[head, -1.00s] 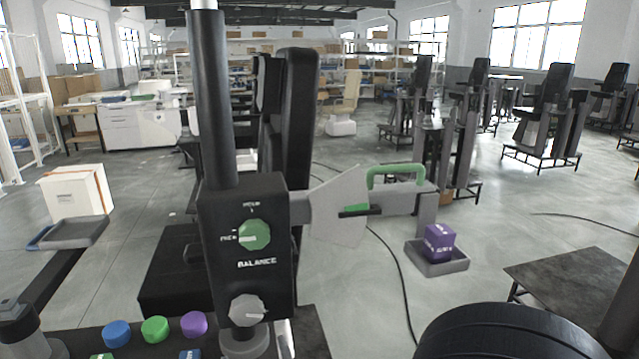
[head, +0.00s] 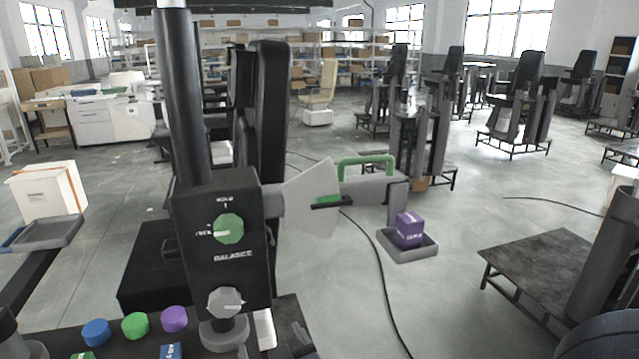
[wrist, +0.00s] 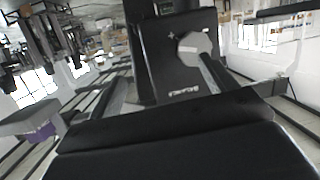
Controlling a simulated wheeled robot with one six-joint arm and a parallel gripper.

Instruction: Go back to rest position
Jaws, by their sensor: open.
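My gripper (wrist: 170,130) shows in the wrist view as a broad black shape across the bottom, open, with nothing seen held in it; its fingertips are hard to make out. The wrist view is tilted and looks upside down. A black control box (head: 222,245) with a green dial (head: 229,229), a grey knob (head: 225,301) and the word BALANCE stands close in front on a dark column (head: 182,90). The box (wrist: 170,75) also shows beyond my gripper in the wrist view, with a gap I cannot judge.
A purple cube (head: 409,231) sits in a grey tray (head: 405,254) under the green-handled arm (head: 365,165). Blue, green and purple buttons (head: 135,326) lie at lower left. A dark platform (head: 545,265) stands at right. A cable (head: 385,290) crosses the open floor.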

